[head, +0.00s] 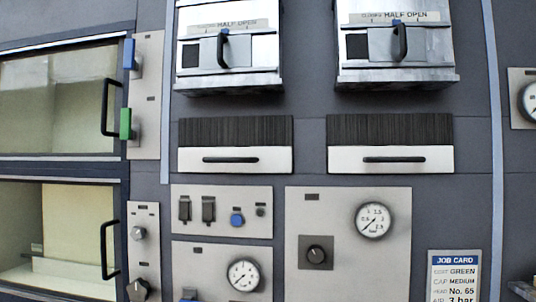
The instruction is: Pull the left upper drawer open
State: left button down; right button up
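Two white drawer-like fronts sit side by side on the dark grey panel in the head view. The left front (190,160) has a horizontal black bar handle (230,160) and a dark ribbed strip (235,131) directly above it. It looks flush with the panel, with no visible gap. The right front (340,160) looks alike, with its own black handle (394,160). No lower row of such fronts shows. Neither of my grippers is in view, and nothing touches the handles.
Two metal hatches (190,82) (350,75), labelled HALF OPEN, jut out above the fronts. Glazed doors (55,100) with vertical black handles are at left. Below are a switch panel (222,222), gauges (372,220) and a job card (455,278). The space before the fronts looks clear.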

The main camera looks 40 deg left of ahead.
aim_at(270, 159)
jog(key=u, duration=1.65)
